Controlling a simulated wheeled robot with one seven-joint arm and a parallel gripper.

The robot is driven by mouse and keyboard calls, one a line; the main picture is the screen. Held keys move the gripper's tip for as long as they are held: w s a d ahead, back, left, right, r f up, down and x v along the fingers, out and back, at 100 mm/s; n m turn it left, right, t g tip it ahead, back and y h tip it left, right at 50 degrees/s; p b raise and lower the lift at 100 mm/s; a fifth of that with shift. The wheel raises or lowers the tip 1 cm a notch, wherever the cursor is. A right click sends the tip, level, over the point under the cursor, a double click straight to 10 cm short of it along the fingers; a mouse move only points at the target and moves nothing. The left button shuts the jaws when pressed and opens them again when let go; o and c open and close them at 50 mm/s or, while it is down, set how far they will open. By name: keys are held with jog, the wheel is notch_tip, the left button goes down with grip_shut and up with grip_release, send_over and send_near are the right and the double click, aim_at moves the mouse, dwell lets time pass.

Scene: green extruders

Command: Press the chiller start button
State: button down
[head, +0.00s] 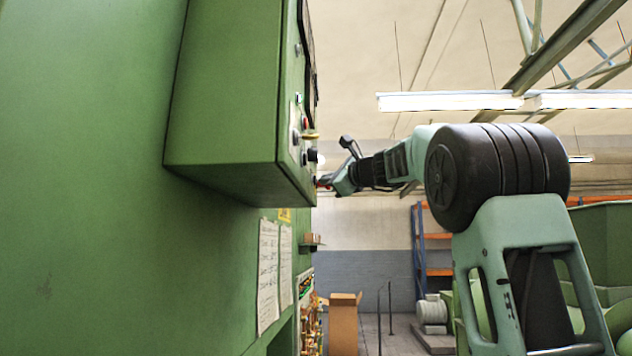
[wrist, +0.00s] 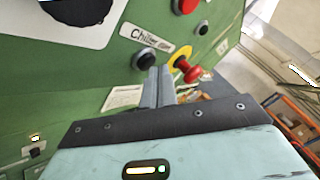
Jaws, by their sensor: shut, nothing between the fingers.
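The green control box (head: 222,120) hangs at the upper left in the head view, its button face turned right. In the wrist view a white "Chiller" label (wrist: 140,32) sits above a black round button (wrist: 147,54). A red mushroom button (wrist: 192,71) on a yellow ring is just right of it. My gripper (wrist: 158,71) is shut and empty. Its tips overlap the lower edge of the black button in the picture; I cannot tell whether they touch it. In the head view my gripper (head: 328,181) is at the box's lower right edge.
Another red button (wrist: 186,6) and a dark button (wrist: 203,27) are higher on the panel. White paper sheets (head: 268,275) hang on the green machine below the box. A cardboard box (head: 344,325) and orange-and-blue shelving (head: 420,240) stand behind. Open air lies right of the panel.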

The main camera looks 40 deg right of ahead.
jog(key=shift+w+a, duration=0.3)
jog(key=shift+w, duration=0.05)
dwell(0.6)
jog(key=shift+s+d, duration=0.5)
jog(key=shift+s, duration=0.15)
jog(key=s+d, duration=0.3)
jog(key=shift+s+d+b, duration=0.15)
jog(key=shift+s+b, duration=0.15)
jog(key=shift+s, duration=0.1)
dwell(0.9)
